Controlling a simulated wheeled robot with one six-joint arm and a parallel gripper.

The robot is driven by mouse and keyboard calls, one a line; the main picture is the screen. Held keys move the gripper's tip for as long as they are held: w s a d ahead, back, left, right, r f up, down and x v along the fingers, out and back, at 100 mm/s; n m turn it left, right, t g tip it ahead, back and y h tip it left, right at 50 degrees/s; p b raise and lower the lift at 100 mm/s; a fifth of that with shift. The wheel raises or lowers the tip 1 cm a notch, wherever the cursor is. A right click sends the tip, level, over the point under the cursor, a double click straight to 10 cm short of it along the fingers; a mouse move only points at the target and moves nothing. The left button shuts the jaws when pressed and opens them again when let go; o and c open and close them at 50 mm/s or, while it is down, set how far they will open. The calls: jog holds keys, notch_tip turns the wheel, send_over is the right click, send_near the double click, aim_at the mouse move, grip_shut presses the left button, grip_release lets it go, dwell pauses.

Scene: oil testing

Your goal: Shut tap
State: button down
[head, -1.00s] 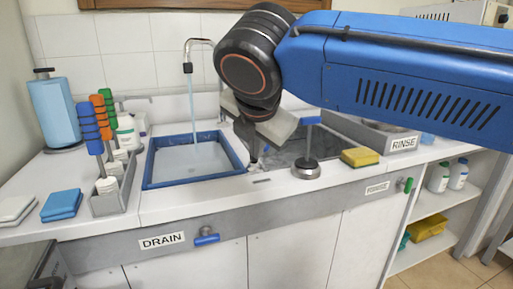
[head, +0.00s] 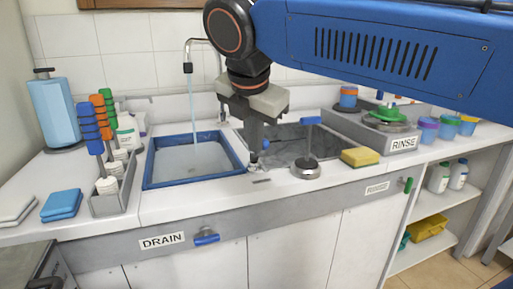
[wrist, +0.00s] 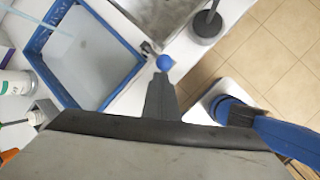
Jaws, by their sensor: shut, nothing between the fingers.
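The tap (head: 192,45) is a curved metal spout with a dark tip at the back of the left sink. A stream of water (head: 191,97) runs from it into the blue-rimmed basin (head: 150,182); the stream also shows in the wrist view (wrist: 45,25). A small blue knob (wrist: 164,62) on a metal fitting is beside the basin's right corner; it also shows in the head view (head: 265,145). My gripper (head: 254,152) is shut and empty, pointing down at the knob. Its tips (wrist: 160,76) appear right at the knob; I cannot tell whether they touch.
A post with a blue top (head: 310,122) on a round base stands right of my gripper. A yellow sponge (head: 360,157) lies farther right. A grey holder (head: 110,203) with coloured-handled brushes is left of the basin. A second sink (head: 283,142) lies behind the post.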

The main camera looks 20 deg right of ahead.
jog(key=w+r+g, duration=0.1)
jog(key=w+r, duration=0.2)
jog(key=w, duration=0.2)
jog(key=shift+w+r+g, duration=0.3)
jog(key=shift+w, duration=0.1)
jog(key=shift+r, duration=0.1)
jog(key=shift+r, duration=0.7)
jog(key=shift+r, duration=0.1)
jog(key=v, duration=1.7)
